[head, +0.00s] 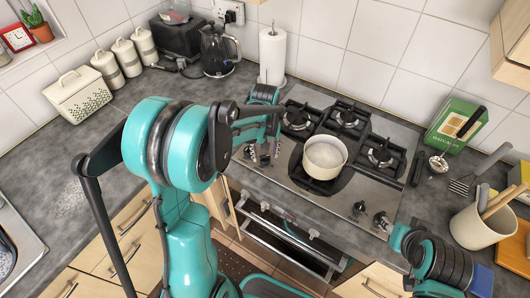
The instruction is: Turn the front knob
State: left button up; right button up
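The hob (310,180) is a steel gas hob with black grates. At its front edge, metal knobs show at the right (358,209) and farther right (380,221). More small metal parts, apparently knobs, show at the left end, partly behind my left gripper. My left gripper (262,150) points down over the hob's front left corner, close to those parts. Its fingertips are too small and overlapped to tell open from shut, and I cannot tell if it touches a knob. My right arm (435,262) is at the lower right; its fingers are not visible.
A cream pot (325,157) stands on the hob. Below, the oven front (290,238) has a handle and small knobs. A utensil pot (480,226) and green box (455,127) stand right. A paper towel roll (272,56) and kettle (216,50) stand behind. The left counter is mostly clear.

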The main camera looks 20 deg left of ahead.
aim_at(265, 156)
pick_arm(q)
notch_tip(265, 156, up, 12)
dwell(0.6)
jog(key=shift+s, duration=0.1)
jog(key=s+d+f+m+t+b, duration=0.2)
jog(key=s+d+m+t, duration=0.1)
jog(key=s, duration=0.4)
jog(key=s+d+f+m+t+b, duration=0.2)
jog(key=s+d+f+m+t, duration=0.1)
jog(key=s, duration=0.5)
jog(key=shift+m+t, duration=0.6)
jog(key=shift+m, duration=0.1)
jog(key=shift+d+f, duration=0.1)
dwell(0.5)
